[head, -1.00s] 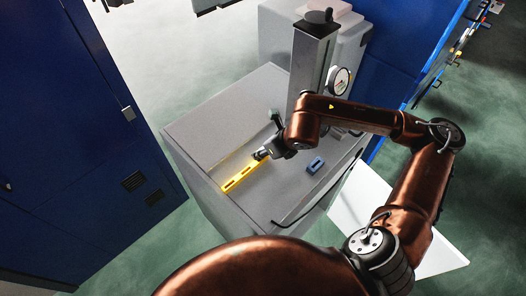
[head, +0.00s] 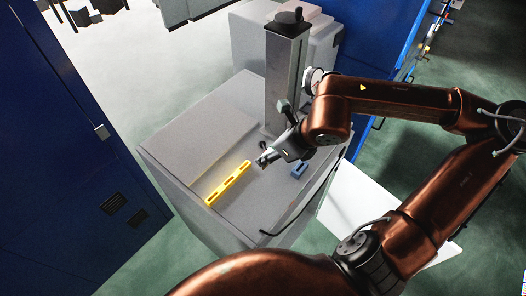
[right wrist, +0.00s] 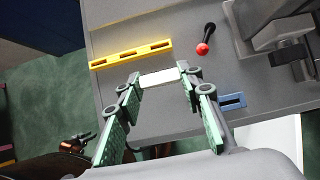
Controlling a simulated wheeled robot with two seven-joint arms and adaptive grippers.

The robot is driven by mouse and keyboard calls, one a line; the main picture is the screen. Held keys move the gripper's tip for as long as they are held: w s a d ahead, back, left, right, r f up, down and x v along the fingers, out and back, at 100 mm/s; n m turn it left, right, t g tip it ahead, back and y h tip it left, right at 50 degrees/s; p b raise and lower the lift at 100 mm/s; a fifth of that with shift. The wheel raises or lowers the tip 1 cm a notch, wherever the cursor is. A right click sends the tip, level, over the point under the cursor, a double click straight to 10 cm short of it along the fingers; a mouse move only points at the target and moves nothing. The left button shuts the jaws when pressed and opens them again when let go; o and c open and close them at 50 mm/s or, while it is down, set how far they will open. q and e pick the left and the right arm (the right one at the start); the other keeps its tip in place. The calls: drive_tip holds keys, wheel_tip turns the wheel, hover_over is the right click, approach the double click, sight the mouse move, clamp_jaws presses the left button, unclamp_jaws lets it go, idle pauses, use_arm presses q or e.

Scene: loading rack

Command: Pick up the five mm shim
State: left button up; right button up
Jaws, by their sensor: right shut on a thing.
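My right gripper (head: 262,162) hovers over the grey bench, just right of the upper end of a slotted yellow holder (head: 228,183). In the right wrist view its green-padded fingers (right wrist: 160,86) are shut on a pale flat shim (right wrist: 160,77), held crosswise between the tips. No thickness marking is legible on the shim. The yellow holder (right wrist: 132,54) lies beyond the fingertips, apart from the shim. My left gripper cannot be made out in either view.
A grey column (head: 287,80) with a dial gauge stands at the bench's back. A blue slotted block (head: 299,171) lies right of the gripper. A red-knobbed lever (right wrist: 203,48) stands near the holder. A dark cable runs along the bench's right side. Blue cabinets flank the bench.

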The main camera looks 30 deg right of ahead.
drive_tip(key=shift+s+d+r+p, duration=0.3)
drive_tip(key=shift+s+r+p, duration=0.05)
drive_tip(key=shift+s+p, duration=0.25)
drive_tip(key=shift+s+d+r+p, duration=0.25)
drive_tip(key=shift+s+r+p, duration=0.05)
drive_tip(key=shift+s+p, duration=0.35)
drive_tip(key=shift+s+d+r+p, duration=0.3)
drive_tip(key=shift+s+r+p, duration=0.05)
drive_tip(key=shift+s+p, duration=0.25)
